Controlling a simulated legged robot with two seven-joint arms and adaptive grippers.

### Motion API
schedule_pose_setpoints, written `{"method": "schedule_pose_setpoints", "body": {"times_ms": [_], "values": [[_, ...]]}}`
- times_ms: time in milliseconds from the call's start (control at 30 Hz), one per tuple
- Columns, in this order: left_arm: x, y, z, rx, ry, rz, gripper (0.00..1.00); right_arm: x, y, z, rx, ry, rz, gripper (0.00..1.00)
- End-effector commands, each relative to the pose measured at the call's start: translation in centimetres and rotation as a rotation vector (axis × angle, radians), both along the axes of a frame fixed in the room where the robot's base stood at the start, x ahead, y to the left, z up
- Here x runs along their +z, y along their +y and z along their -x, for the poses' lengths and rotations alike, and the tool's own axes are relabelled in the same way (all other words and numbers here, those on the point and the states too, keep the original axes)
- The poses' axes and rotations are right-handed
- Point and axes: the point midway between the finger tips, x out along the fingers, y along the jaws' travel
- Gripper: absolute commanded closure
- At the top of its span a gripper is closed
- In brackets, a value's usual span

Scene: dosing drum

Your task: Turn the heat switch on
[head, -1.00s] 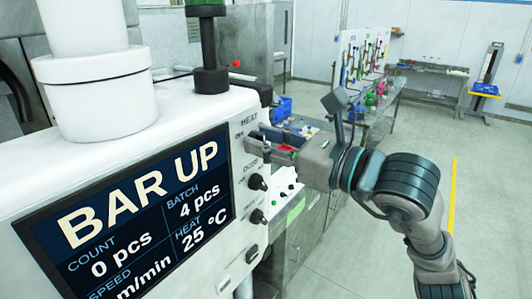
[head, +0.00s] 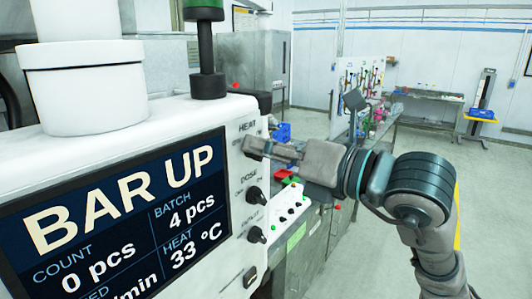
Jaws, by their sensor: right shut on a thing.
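The white dosing machine (head: 160,120) fills the left side. Its right face has a column of dark knobs, with the label HEAT above the top one. My right gripper (head: 254,146) reaches in from the right and is shut on the heat switch (head: 248,144), whose dark body is mostly hidden by the fingers. The screen (head: 120,215) reads BAR UP, count 0 pcs, batch 4 pcs and heat 33 °C. My left gripper is not in view.
Below the heat switch are the dose knob (head: 254,195) and another knob (head: 256,235). A white box with buttons (head: 290,205) stands just right of the machine, under my right gripper. Open floor lies to the right.

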Motion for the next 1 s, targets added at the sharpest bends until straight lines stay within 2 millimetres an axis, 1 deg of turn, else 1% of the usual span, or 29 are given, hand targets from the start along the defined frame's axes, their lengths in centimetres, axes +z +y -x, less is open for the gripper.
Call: {"method": "schedule_pose_setpoints", "body": {"times_ms": [200, 467, 500, 600, 867, 1000], "values": [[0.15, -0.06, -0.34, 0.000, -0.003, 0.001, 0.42, 0.26, -0.23, -0.15, -0.005, 0.011, -0.017, 1.00], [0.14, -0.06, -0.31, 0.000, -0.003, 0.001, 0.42, 0.28, -0.23, -0.15, -0.005, 0.011, -0.017, 1.00], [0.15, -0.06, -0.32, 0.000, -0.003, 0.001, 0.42, 0.28, -0.23, -0.15, -0.005, 0.011, -0.017, 0.66], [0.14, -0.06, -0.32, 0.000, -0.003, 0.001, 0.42, 0.25, -0.20, -0.13, -0.005, 0.011, -0.016, 0.44], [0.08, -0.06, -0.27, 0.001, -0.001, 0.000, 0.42, 0.16, -0.12, 0.07, -0.002, 0.011, -0.012, 0.44], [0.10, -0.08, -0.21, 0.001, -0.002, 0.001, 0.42, 0.16, -0.87, 0.56, -0.003, 0.010, -0.013, 0.44]]}}
